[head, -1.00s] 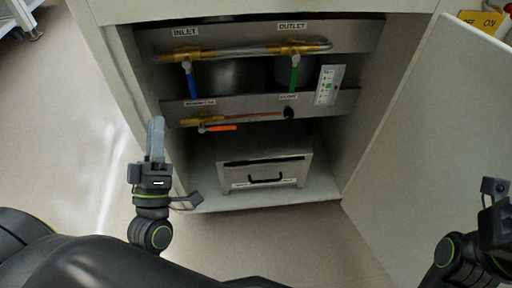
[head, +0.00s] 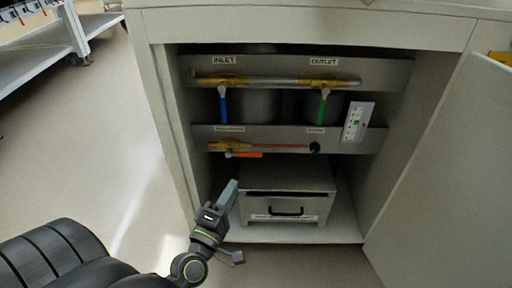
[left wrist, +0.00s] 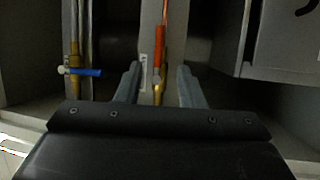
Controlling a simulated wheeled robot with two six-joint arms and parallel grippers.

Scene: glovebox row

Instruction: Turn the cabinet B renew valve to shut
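The valve with the orange handle (head: 247,155) sits at the left end of the lower pipe (head: 280,147) inside the open cabinet (head: 175,130). Its handle points right, lying along the pipe. The small label above it is too blurred to read surely. My left gripper (head: 229,192) is at the cabinet opening, below the orange handle and apart from it. In the left wrist view, the gripper (left wrist: 158,70) is open, with the orange handle (left wrist: 157,50) ahead, in line with the gap between the fingers. My right gripper is out of view.
An upper pipe carries a blue inlet handle (head: 223,108) and a green outlet handle (head: 322,108), both hanging down. A drawer box (head: 285,208) stands on the cabinet floor. The open door (head: 445,180) is at the right.

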